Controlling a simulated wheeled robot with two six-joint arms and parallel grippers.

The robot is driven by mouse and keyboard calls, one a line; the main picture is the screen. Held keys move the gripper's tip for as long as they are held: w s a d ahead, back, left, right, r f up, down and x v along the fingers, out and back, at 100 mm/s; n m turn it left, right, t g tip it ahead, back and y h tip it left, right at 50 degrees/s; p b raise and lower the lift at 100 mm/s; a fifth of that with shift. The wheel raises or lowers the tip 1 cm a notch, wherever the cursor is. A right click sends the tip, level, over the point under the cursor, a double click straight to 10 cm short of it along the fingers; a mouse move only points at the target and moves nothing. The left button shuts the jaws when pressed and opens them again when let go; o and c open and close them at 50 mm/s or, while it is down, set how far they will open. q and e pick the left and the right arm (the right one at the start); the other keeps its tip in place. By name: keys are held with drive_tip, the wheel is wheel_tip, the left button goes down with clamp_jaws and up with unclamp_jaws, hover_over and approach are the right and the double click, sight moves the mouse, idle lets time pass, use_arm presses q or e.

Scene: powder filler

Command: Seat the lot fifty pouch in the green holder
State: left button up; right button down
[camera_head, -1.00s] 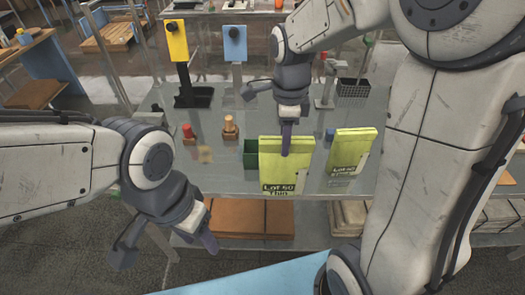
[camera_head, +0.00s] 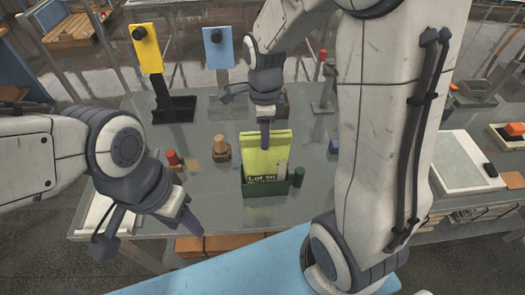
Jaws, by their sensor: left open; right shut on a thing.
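The yellow-green pouch (camera_head: 262,160), with "Lot 50" lettering on its front, stands roughly upright in the green holder (camera_head: 262,190). The holder's front wall covers the lower part of its label. My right gripper (camera_head: 265,136) is shut on the pouch near its top edge, reaching down from above. How deep the pouch sits behind the wall cannot be seen. My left gripper (camera_head: 148,232) is open and empty at the table's front left, away from the pouch and holder.
A red-topped peg (camera_head: 172,158) and a wooden stamp-like piece (camera_head: 221,148) stand left of the holder. A small green cylinder (camera_head: 298,176) is close at its right. Yellow (camera_head: 147,48) and blue (camera_head: 218,48) upright panels stand behind. My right arm hides the table's right-middle part.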

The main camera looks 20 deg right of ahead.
sight(266, 159)
wheel_tip(266, 159, down, 5)
drive_tip(key=shift+p, duration=0.35)
drive_tip(key=shift+f, duration=0.15)
drive_tip(key=c, duration=0.6)
unclamp_jaws()
drive_tip(key=shift+o, duration=0.2)
